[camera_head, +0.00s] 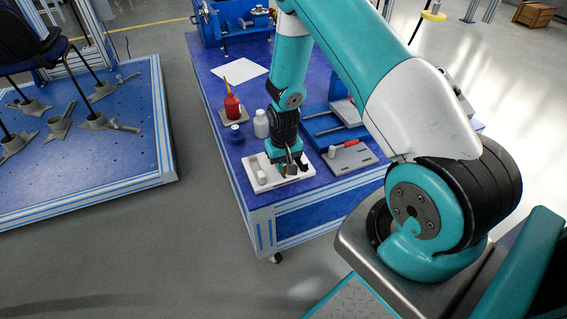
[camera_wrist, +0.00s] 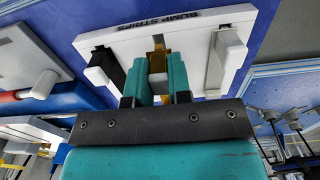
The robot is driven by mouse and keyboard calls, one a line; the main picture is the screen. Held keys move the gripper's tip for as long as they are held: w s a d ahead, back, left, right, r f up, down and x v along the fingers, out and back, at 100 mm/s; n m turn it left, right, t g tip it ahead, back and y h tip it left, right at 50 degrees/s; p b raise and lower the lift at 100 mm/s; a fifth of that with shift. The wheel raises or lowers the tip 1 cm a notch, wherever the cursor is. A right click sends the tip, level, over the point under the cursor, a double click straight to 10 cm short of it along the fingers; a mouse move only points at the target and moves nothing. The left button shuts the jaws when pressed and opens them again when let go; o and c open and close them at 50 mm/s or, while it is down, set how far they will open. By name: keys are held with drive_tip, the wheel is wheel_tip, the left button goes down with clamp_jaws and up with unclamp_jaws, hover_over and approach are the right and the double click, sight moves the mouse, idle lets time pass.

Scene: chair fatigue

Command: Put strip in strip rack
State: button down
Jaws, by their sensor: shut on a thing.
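The strip rack (camera_wrist: 205,22) is a white plate marked "BUMP STRIPS" in the wrist view. It also shows near the front corner of the blue table in the head view (camera_head: 250,163). A black strip (camera_wrist: 107,66) is at the left of the rack and a light grey one (camera_wrist: 221,58) at the right. The fingers hide the held strip's lower part, so I cannot tell whether it touches the rack.
Close behind the rack stand a white bottle (camera_head: 261,124), a blue round item (camera_head: 236,133) and a red bottle (camera_head: 232,106). A grey plate (camera_head: 352,158) with a red-handled tool (camera_head: 346,144) lies to the right. A white sheet (camera_head: 240,72) lies farther back.

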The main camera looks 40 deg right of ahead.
drive_tip(key=shift+f+b, duration=0.65)
drive_tip(key=shift+f, duration=0.35)
drive_tip(key=c, duration=1)
unclamp_jaws()
drive_tip(key=shift+o, duration=0.2)
wheel_tip(320, 180, up, 17)
drive_tip(key=p, duration=0.3)
drive_tip(key=shift+r+p, duration=0.2)
drive_tip(key=shift+p, duration=0.1)
